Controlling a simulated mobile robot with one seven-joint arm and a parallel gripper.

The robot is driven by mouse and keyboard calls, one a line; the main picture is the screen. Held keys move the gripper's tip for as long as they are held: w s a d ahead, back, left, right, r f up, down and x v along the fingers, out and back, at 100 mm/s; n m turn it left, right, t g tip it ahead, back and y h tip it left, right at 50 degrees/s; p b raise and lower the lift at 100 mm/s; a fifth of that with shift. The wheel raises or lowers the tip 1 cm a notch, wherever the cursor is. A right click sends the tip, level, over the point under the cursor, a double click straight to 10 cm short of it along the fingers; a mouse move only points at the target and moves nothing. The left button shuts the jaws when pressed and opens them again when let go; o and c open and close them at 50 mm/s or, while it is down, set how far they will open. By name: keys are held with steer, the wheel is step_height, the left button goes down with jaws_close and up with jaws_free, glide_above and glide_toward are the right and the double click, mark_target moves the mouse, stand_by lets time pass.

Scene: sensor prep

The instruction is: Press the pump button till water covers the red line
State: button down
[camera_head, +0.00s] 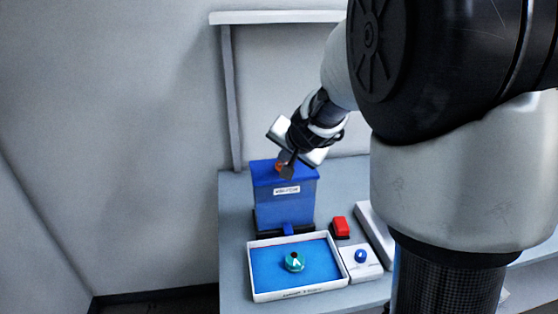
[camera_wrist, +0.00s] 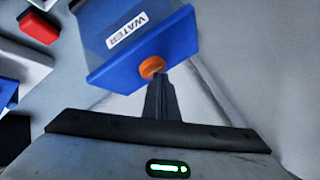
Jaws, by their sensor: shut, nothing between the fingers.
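A blue water tank (camera_head: 285,205) with a white label stands at the back of the table; its label reads "WATER" in the wrist view (camera_wrist: 127,27). An orange pump button (camera_wrist: 151,66) sits on the tank's blue top and is partly hidden by my fingers in the head view. My gripper (camera_head: 284,166) is shut and empty, pointing down at the button. In the wrist view its fingertips (camera_wrist: 158,76) overlap the button's edge; I cannot tell whether they touch. A white-rimmed tray (camera_head: 256,297) in front holds a blue surface and a teal round thing (camera_head: 294,262).
Right of the tray is a white box (camera_head: 372,272) with a blue knob (camera_head: 360,256). Behind it is a red block (camera_head: 341,226) on a dark base. A long pale box (camera_head: 376,232) lies further right. A grey frame post (camera_head: 231,100) rises behind the tank.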

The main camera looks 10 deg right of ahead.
steer(key=shift+f+b, duration=0.3)
steer(key=shift+f, duration=0.1)
steer(key=shift+r, duration=0.1)
stand_by(0.3)
steer(key=shift+r+p, duration=1.05)
step_height(320, 180, up, 5)
steer(key=p, duration=0.4)
steer(key=shift+p, duration=0.35)
